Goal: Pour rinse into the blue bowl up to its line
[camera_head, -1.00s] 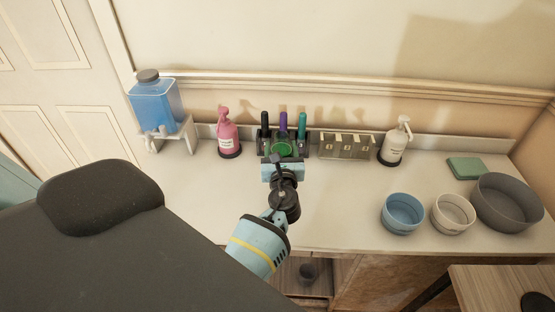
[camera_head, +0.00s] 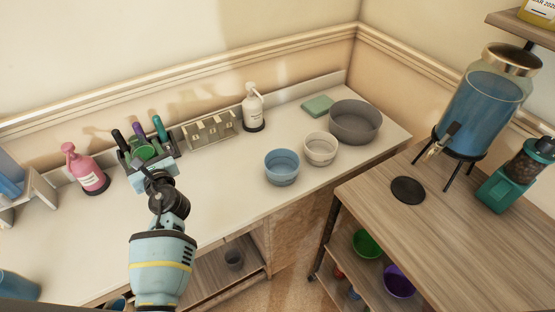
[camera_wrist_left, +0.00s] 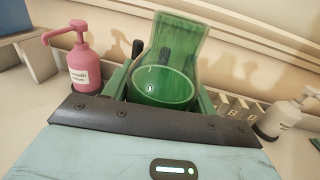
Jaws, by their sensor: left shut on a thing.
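The blue bowl (camera_head: 282,167) stands on the white counter, apart from my gripper; it looks empty, and its line is too small to make out. My left gripper (camera_head: 148,163) is at the counter's back left, in front of the marker holder. It is shut on a green see-through cup (camera_wrist_left: 162,88), whose round mouth faces the wrist camera; it also shows in the head view (camera_head: 146,152). A dispenser with blue liquid (camera_head: 480,112) stands on a black stand on the wooden table at right. No label reading rinse is legible. My right gripper is not in view.
A white bowl (camera_head: 320,149) and a large grey bowl (camera_head: 355,122) stand right of the blue bowl. A pink pump bottle (camera_head: 86,170) and a white pump bottle (camera_head: 253,110) stand along the back. A black disc (camera_head: 408,190) lies below the dispenser's tap. The counter's front is clear.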

